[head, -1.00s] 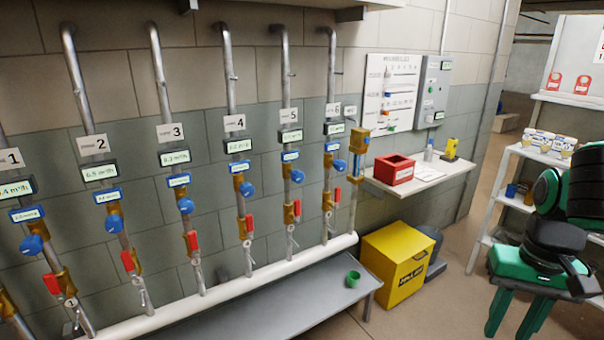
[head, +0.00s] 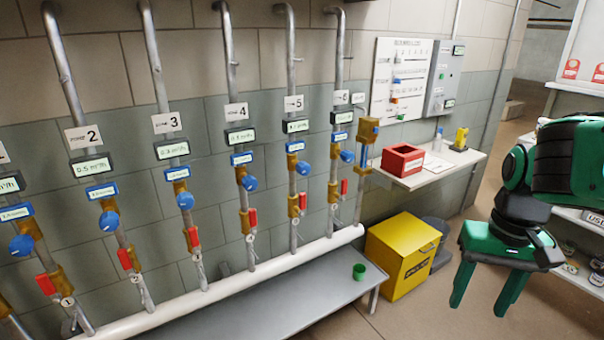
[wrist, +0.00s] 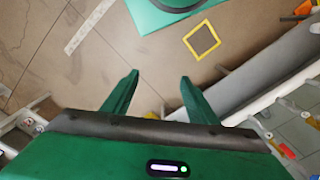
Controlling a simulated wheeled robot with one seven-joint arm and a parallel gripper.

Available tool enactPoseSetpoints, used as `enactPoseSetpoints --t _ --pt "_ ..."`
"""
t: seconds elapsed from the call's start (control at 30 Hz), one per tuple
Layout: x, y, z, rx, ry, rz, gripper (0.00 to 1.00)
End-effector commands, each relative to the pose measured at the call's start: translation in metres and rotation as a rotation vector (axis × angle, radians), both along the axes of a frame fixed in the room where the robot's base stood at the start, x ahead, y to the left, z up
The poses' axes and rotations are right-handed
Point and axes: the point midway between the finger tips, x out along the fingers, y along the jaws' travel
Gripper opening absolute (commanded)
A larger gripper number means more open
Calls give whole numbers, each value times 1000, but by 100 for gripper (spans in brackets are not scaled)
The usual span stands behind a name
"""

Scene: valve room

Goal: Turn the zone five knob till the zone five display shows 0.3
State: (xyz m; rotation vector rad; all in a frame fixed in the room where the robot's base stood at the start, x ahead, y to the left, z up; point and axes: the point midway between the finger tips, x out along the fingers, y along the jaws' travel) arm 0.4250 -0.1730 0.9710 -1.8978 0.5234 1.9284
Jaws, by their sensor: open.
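The zone five display (head: 296,126) is a small dark box with a pale screen on the pipe under the "5" sign (head: 293,103). Its digits are too small to read. The blue zone five knob (head: 303,167) sits below it on a brass valve, with a red lever (head: 302,201) further down the pipe. My gripper (head: 482,303) is open, empty and pointing down at the right, well apart from the knob. In the wrist view its two green fingers (wrist: 159,78) stand apart over the floor.
Similar pipes with displays and knobs stand on both sides. A yellow bin (head: 400,255) and a shelf (head: 455,158) with a red box (head: 402,159) lie between the pipes and my arm.

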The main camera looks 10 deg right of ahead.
Motion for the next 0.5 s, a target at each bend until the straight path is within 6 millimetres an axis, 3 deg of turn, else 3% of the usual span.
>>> enactPoseSetpoints --t 0.07,0.17,0.33,0.5 --pt "8 -1 0 -5 -30 35 53" --pt "41 2 -5 -9 -83 142 53" --pt "133 19 -19 -7 -260 428 53" --pt "227 56 -30 9 -487 693 53"
